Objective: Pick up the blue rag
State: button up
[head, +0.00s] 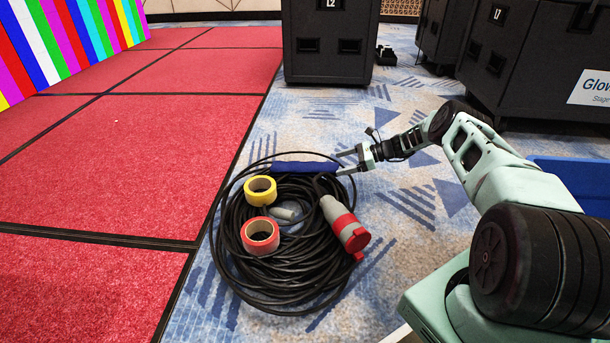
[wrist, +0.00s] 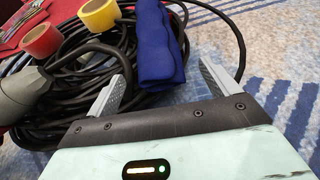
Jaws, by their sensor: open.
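The blue rag (head: 305,167) is a rolled or folded dark blue cloth lying across the far side of a black cable coil. In the wrist view the rag (wrist: 160,45) runs away from me, its near end between the fingers. My gripper (head: 341,163) is open at the rag's right end, and its fingers also show in the wrist view (wrist: 162,78). The fingers are on either side of the near end, with a gap visible to the left finger. I cannot tell how far the rag reaches down between them.
The black cable coil (head: 290,274) lies on the patterned carpet. On it are a yellow tape roll (head: 260,190), a red tape roll (head: 260,235) and a grey-red connector (head: 344,226). Black cases (head: 330,45) stand behind. A red-topped platform (head: 130,130) is left; a blue bin (head: 570,180) is right.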

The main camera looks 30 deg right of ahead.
aim_at(330, 165)
jog(key=shift+b+x, duration=0.4)
jog(key=shift+x, duration=0.7)
jog(key=b+x, duration=0.3)
jog(key=x, duration=0.1)
jog(key=shift+s+a+r, duration=0.15)
jog(key=shift+s+a, duration=0.1)
jog(key=shift+a, duration=0.05)
jog(key=shift+w+a+b, duration=0.25)
jog(key=shift+a+b, duration=0.15)
jog(key=shift+b, duration=0.05)
jog(key=c, duration=1.4)
jog(key=shift+o, duration=0.2)
jog(key=shift+r, duration=0.15)
